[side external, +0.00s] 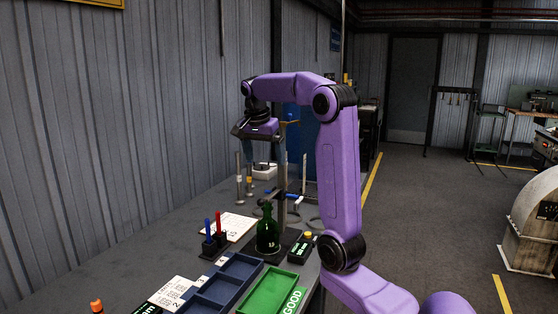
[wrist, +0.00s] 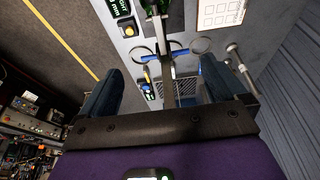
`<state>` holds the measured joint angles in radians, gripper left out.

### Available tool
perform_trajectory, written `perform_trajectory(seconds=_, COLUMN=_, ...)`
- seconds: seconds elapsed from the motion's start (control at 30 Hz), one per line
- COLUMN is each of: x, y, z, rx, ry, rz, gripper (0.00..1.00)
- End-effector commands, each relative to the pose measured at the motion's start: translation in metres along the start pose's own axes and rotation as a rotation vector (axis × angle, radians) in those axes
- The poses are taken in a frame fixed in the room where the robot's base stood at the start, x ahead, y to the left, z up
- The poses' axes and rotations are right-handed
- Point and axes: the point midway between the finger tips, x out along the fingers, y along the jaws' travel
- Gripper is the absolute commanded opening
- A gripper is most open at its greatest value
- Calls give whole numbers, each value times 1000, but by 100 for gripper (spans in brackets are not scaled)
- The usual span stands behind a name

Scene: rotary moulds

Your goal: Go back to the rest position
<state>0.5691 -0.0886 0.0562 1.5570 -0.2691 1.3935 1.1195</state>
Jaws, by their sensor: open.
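My gripper (side external: 262,152) is high above the back part of the workbench (side external: 165,235), on a bent purple arm. In the wrist view my gripper (wrist: 162,78) shows two blue fingers spread wide apart with nothing between them. Below it, a stand with blue handles (wrist: 165,55) is on the bench, apart from the fingers. A dark green bottle (side external: 267,236) with a number on it stands upright on the bench; its lower part shows at the top of the wrist view (wrist: 156,18).
Blue trays (side external: 237,265) and a green tray (side external: 265,290) beside a GOOD label lie at the front. A holder with a blue and a red pen (side external: 214,240), a paper sheet (side external: 238,226) and a small box with a yellow button (side external: 301,249) are near the bottle. A corrugated wall is on the left.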

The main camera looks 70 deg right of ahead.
Motion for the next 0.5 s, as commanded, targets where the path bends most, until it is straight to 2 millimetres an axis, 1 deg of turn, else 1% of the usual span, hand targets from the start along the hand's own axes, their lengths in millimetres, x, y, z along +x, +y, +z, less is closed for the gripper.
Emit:
perform_trajectory(seconds=0.27, x=0, y=0, z=0, rx=-2, ry=0, rz=-1, gripper=98)
perform_trajectory(seconds=0.33, x=0, y=-2, z=4, rx=-19, ry=-2, rz=-4, gripper=98)
perform_trajectory(seconds=0.43, x=0, y=-8, z=20, rx=-98, ry=-9, rz=-20, gripper=98)
perform_trajectory(seconds=0.47, x=0, y=-10, z=28, rx=-135, ry=-13, rz=-27, gripper=98)
perform_trajectory(seconds=0.5, x=0, y=-13, z=39, rx=-195, ry=-19, rz=-37, gripper=98)
